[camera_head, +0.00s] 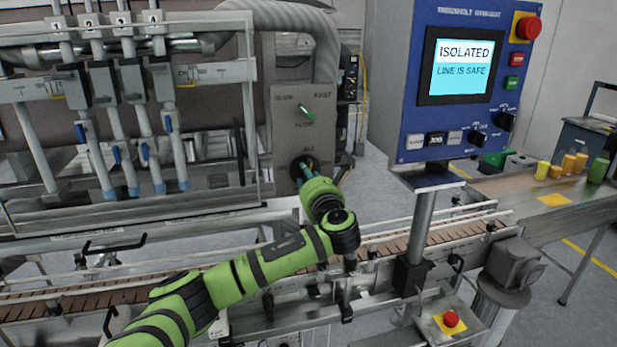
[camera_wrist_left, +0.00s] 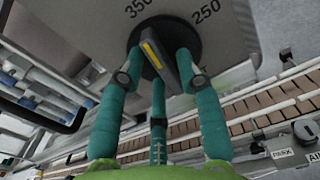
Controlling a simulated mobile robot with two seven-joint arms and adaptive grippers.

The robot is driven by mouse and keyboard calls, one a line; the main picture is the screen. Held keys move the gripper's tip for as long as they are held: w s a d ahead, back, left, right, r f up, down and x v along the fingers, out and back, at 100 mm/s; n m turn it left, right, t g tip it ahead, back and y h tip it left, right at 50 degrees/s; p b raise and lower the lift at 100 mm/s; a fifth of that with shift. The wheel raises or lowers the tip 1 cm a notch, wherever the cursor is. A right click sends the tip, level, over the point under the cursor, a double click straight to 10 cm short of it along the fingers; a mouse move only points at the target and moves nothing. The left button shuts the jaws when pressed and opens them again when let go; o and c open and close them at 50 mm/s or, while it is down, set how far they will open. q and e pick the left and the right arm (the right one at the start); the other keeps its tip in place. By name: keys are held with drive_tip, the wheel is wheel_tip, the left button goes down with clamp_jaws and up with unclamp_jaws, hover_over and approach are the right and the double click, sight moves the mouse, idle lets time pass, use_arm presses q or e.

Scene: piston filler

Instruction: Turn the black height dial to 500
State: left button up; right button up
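The black height dial (camera_wrist_left: 191,38) is on a grey panel in the left wrist view, with a raised grip bar bearing a yellow line. The line slants up and left, toward the printed 350; 250 is printed to its right. My left gripper (camera_wrist_left: 158,72) has its teal fingers around the bar, with fingertips close against both sides, and seems shut on it. In the head view the dial (camera_head: 303,160) is low on the panel, partly hidden by my left gripper (camera_head: 303,174). The 500 mark is not visible. My right gripper is not in view.
A green-marked selector (camera_head: 308,113) sits above the dial on the same panel. A blue control box (camera_head: 400,118) with a screen reading "ISOLATED, LINE IS SAFE" stands to the right on a post. A conveyor (camera_head: 430,236) with rails runs below. Filling nozzles (camera_head: 117,150) hang at left.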

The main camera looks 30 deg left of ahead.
use_arm(q)
clamp_jaws()
drive_tip(key=shift+w+d+f+n+b, duration=0.15)
drive_tip(key=shift+n+b, duration=1.1)
drive_tip(key=shift+n, duration=1.7)
drive_tip(key=shift+s+a+f+n+b, duration=0.1)
drive_tip(key=shift+n+b, duration=1.15)
drive_tip(key=shift+n, duration=1.65)
drive_tip(key=shift+w+d+f+n+b, duration=0.15)
drive_tip(key=shift+n+b, duration=1.1)
drive_tip(key=shift+n, duration=1.7)
drive_tip(key=shift+s+a+n, duration=0.1)
drive_tip(key=shift+a+n, duration=0.05)
drive_tip(key=shift+n, duration=0.15)
drive_tip(key=o, duration=0.6)
unclamp_jaws()
drive_tip(key=shift+r, duration=0.1)
